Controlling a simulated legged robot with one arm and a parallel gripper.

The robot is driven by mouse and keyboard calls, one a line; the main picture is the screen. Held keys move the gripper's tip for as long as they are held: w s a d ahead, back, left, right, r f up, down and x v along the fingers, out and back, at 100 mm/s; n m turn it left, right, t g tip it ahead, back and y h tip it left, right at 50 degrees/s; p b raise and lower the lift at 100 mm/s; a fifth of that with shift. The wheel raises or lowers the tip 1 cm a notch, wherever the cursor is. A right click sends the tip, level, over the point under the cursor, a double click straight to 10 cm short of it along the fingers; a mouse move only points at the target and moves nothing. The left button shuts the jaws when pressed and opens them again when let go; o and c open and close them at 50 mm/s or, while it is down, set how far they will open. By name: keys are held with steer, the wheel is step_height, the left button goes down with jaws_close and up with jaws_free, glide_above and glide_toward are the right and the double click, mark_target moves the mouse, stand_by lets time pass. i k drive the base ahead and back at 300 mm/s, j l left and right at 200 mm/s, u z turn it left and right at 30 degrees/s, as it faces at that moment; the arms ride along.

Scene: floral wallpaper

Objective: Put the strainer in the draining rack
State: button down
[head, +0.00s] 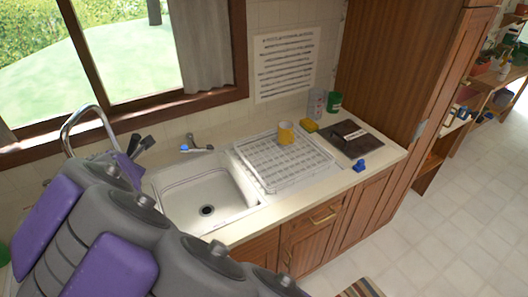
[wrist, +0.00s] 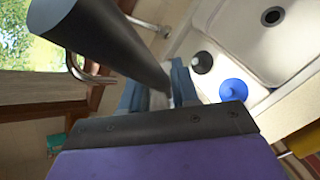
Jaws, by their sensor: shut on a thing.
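The white draining rack (head: 262,172) lies on the counter to the right of the sink in the head view. My gripper (wrist: 165,95) has blue-grey fingers and is shut on a dark cylindrical thing (wrist: 95,35) in the wrist view. The thing's wide end points to the upper left. It may be the strainer's handle, but I see no bowl or mesh, so I cannot tell. In the head view my arm covers most of the gripper, which is left of the sink and away from the rack.
A yellow mug (head: 286,133) stands on the rack. Right of the rack are a yellow sponge (head: 309,126), a dark board (head: 350,142), a blue object (head: 359,166) and a green can (head: 334,102).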

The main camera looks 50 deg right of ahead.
mark_target(275, 167)
steer(key=i+z, duration=0.15)
steer(key=z, duration=0.2)
steer(key=i+j+z, duration=0.1)
steer(key=z, duration=1.3)
steer(key=i+j, duration=0.05)
steer(key=j, duration=0.05)
